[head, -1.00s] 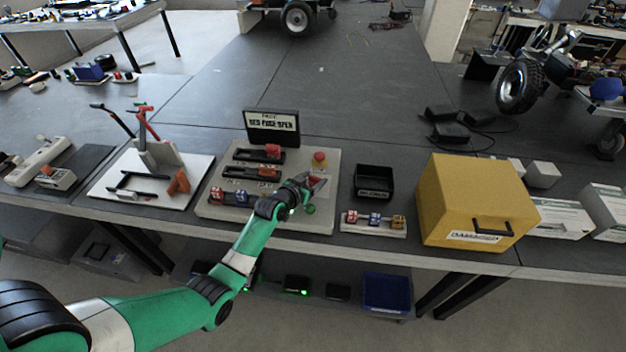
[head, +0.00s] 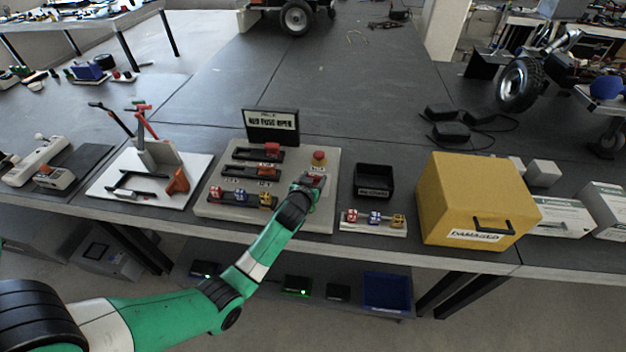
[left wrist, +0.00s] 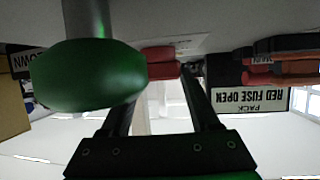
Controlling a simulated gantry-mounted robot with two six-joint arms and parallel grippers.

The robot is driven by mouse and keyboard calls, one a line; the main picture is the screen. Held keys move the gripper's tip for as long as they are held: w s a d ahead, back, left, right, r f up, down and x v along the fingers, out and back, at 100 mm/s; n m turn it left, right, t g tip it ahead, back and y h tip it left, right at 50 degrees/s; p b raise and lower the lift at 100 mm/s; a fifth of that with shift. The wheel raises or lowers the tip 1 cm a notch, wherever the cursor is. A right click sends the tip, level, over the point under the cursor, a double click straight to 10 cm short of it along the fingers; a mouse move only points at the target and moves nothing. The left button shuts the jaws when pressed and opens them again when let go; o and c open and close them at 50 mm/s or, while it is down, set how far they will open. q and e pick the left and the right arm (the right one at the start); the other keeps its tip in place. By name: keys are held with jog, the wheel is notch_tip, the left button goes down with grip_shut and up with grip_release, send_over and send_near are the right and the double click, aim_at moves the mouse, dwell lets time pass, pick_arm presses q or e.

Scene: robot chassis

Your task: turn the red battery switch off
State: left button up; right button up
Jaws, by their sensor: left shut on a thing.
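The red battery switch (head: 314,178) sits at the right side of the pale panel (head: 325,218), mostly covered by my left gripper (head: 312,182) in the head view. In the left wrist view its red handle (left wrist: 162,68) lies between the tips of the two dark fingers of my left gripper (left wrist: 165,75). The gripper is shut on this handle. The exact angle of the handle is hard to tell. My right gripper is in neither view.
A red stop button (head: 319,157) stands just behind the switch. A green dome on a post (left wrist: 88,75) is close beside the fingers. Red fuses (head: 270,150) and a sign (head: 272,127) reading "RED FUSE OPEN" are to the left. A black bin (head: 374,182) stands right.

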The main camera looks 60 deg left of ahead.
pick_arm(q)
jog(key=shift+w+d+f+n+g+y+b, duration=0.1)
jog(key=shift+f+n+g+y+b, duration=0.05)
jog(key=shift+n+g+y+b, duration=0.35)
jog(key=shift+w+d+f+n+g+y+b, duration=0.1)
jog(key=shift+n+g+y+b, duration=0.15)
jog(key=shift+b, duration=0.3)
jog(key=shift+r+n+g, duration=0.2)
jog(key=shift+n+g, duration=0.15)
jog(key=shift+n, duration=0.1)
jog(key=shift+r+n+g+y+p, duration=0.25)
jog(key=shift+n+g+y+p, duration=0.2)
jog(key=shift+n+g+p, duration=0.45)
jog(key=shift+f+n+g+p, duration=0.2)
jog(key=shift+n+g+p, duration=0.15)
jog(key=shift+p, duration=0.55)
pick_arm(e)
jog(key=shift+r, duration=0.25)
pick_arm(q)
jog(key=shift+f, duration=0.1)
jog(key=o, duration=1.4)
jog(key=shift+c, duration=0.2)
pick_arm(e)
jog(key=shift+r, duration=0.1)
